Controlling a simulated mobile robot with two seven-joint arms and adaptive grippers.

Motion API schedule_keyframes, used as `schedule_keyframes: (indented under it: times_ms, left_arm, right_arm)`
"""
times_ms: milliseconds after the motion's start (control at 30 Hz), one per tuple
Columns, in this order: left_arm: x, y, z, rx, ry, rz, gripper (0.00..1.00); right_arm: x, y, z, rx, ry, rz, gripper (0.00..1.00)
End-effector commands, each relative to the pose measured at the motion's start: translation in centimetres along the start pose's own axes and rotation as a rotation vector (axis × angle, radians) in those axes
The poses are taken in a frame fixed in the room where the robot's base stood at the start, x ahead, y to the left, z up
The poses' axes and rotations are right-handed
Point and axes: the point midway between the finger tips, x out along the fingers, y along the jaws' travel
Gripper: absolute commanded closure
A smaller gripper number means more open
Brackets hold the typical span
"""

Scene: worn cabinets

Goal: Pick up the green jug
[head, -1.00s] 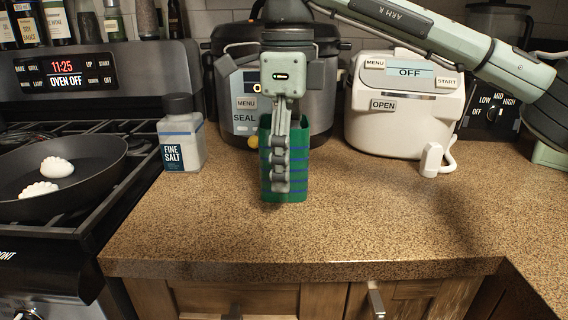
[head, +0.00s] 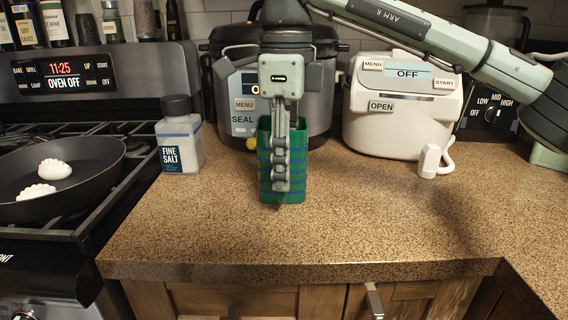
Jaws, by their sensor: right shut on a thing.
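The green jug (head: 299,165) with blue stripes stands upright on the brown speckled counter (head: 370,215), in front of the pressure cooker. My right gripper (head: 280,188) comes down over it from above. Its fingers are shut on the jug, seen edge-on against the jug's near side, and they hide the middle of it. I cannot tell whether the jug's base is clear of the counter. My left gripper is not in view.
A fine salt jar (head: 180,140) stands left of the jug. A dark pressure cooker (head: 318,115) is close behind, and a white rice cooker (head: 400,115) is behind right. A pan (head: 85,165) sits on the stove at left. The counter front and right are clear.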

Motion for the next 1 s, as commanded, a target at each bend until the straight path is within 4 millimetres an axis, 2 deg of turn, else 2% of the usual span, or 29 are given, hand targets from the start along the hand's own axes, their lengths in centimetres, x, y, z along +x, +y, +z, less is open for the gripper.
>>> schedule_keyframes:
  times_ms: [333, 600, 1000]
  left_arm:
    - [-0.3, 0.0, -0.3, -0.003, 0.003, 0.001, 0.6]
    - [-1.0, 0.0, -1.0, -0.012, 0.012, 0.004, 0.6]
    - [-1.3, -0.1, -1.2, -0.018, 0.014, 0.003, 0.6]
  right_arm:
    - [-1.3, 0.0, 0.0, 0.0, 0.0, -0.002, 0.99]
    - [-4.1, 0.0, 0.1, 0.0, -0.002, -0.002, 0.99]
    - [-7.0, 1.1, 4.8, -0.002, 0.0, -0.001, 0.99]
